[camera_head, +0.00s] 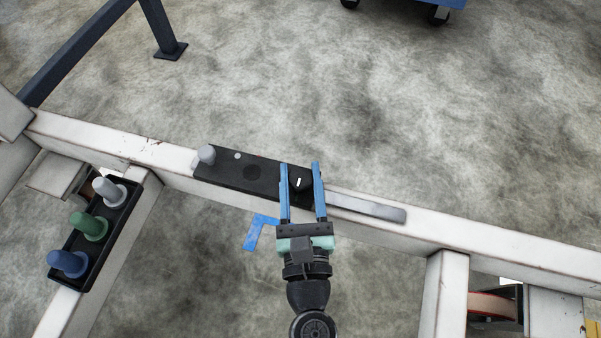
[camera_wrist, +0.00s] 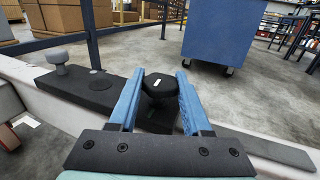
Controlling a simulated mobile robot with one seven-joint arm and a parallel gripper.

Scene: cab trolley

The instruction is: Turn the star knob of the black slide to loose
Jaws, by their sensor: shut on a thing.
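The black slide (camera_head: 232,169) lies along the white beam; it also shows in the wrist view (camera_wrist: 84,88). The star knob (camera_head: 301,182) is black with a small white mark and sits at the right part of the slide. In the wrist view the knob (camera_wrist: 160,86) stands between my two blue fingers. My gripper (camera_head: 303,172) is shut on the knob, one finger on each side. The fingers hide part of the knob's sides and the slide beneath. A grey round pin (camera_head: 207,154) stands on the slide's left end.
A black tray (camera_head: 128,208) with grey, green and blue pegs stands at the left. A blue bracket (camera_head: 258,232) is beside my gripper. A grey flat bar (camera_head: 366,207) extends right along the white beam (camera_head: 480,242). A blue cart (camera_wrist: 222,38) stands beyond, over open floor.

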